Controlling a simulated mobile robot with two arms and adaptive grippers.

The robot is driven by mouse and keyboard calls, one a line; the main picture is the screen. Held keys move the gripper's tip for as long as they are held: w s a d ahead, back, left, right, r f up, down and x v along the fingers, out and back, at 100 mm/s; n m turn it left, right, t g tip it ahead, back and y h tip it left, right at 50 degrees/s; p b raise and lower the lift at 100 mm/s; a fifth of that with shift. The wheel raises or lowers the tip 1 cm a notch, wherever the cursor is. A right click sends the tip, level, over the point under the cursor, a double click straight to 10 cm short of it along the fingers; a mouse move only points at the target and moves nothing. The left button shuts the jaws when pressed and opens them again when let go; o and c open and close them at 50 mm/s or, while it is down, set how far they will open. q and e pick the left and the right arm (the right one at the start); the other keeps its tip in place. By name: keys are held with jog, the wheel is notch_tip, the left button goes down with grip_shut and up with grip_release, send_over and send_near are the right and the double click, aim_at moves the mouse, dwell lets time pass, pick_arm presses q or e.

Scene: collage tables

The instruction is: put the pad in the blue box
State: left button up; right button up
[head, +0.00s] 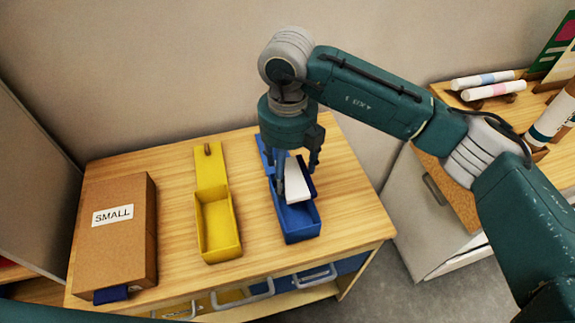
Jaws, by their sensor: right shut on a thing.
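The pad (296,182) is a white block with a dark blue part along its right side. My right gripper (298,180) is shut on the pad, reaching down from above. The pad is tilted and sits over or inside the blue box (301,226); I cannot tell whether it touches the bottom. The blue box is an open tray on the right side of the wooden table, with its back part partly hidden by my gripper. My left gripper is not in view.
A yellow box (218,226) stands open left of the blue box. A brown carton (117,240) labelled SMALL is at the table's left, with a small dark blue block (111,294) at its front. Another table (463,180) at right holds markers (488,78). Bare wood (352,200) lies right of the blue box.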

jog(key=shift+f, duration=0.55)
jog(key=shift+f+b, duration=0.35)
pick_arm(q)
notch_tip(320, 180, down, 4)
jog(key=b, duration=0.2)
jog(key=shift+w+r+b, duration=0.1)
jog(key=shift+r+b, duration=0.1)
jog(key=shift+b, duration=0.15)
pick_arm(e)
notch_tip(320, 180, down, 4)
jog(key=shift+r, duration=0.1)
pick_arm(q)
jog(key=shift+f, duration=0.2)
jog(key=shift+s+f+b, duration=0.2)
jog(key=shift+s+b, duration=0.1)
jog(key=shift+b, duration=0.05)
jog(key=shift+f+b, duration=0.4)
jog(key=shift+b, duration=0.05)
pick_arm(e)
jog(key=shift+f, duration=0.3)
